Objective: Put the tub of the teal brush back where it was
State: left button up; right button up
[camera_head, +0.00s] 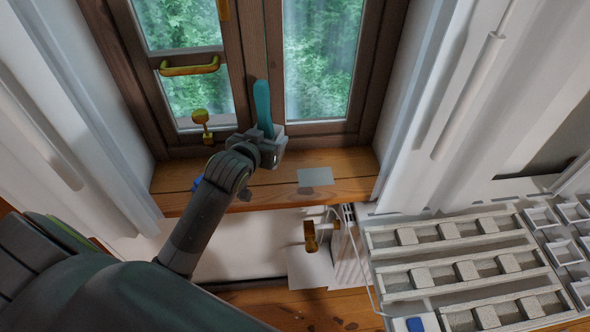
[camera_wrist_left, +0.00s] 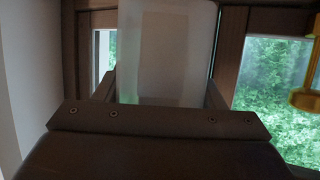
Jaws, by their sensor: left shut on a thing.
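A teal brush (camera_head: 263,106) stands upright out of a small whitish tub (camera_head: 279,132) in front of the wooden window. My left gripper (camera_head: 267,148) is shut on this tub, over the window sill. The gripper hides much of the tub, and I cannot tell whether its base touches the sill. In the left wrist view the pale tub (camera_wrist_left: 166,45) fills the space between the two fingers of my left gripper (camera_wrist_left: 160,92). A faint green tint shows low on its left side. My right gripper is in neither view.
A flat pale grey rectangle (camera_head: 315,177) lies on the wooden sill (camera_head: 345,166), right of the gripper. A blue thing (camera_head: 197,183) is partly hidden behind my arm. White slotted trays (camera_head: 453,225) fill the lower right. A brass valve (camera_head: 311,236) sits below the sill.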

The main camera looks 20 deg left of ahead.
pick_arm(q)
jog(key=w+d+m+h+b, duration=0.4)
jog(key=w+d+b, duration=0.35)
jog(key=d, duration=0.35)
jog(key=f, duration=0.6)
jog(key=f+b, duration=0.1)
jog(key=f, duration=0.2)
jog(key=shift+s+f, duration=0.25)
jog(key=shift+s, duration=0.05)
jog(key=shift+f, duration=0.1)
jog(key=o, duration=1.2)
jog(key=shift+c, duration=0.2)
jog(key=v, duration=1.2)
jog(key=shift+a+h+p, duration=0.3)
jog(key=shift+p, duration=0.05)
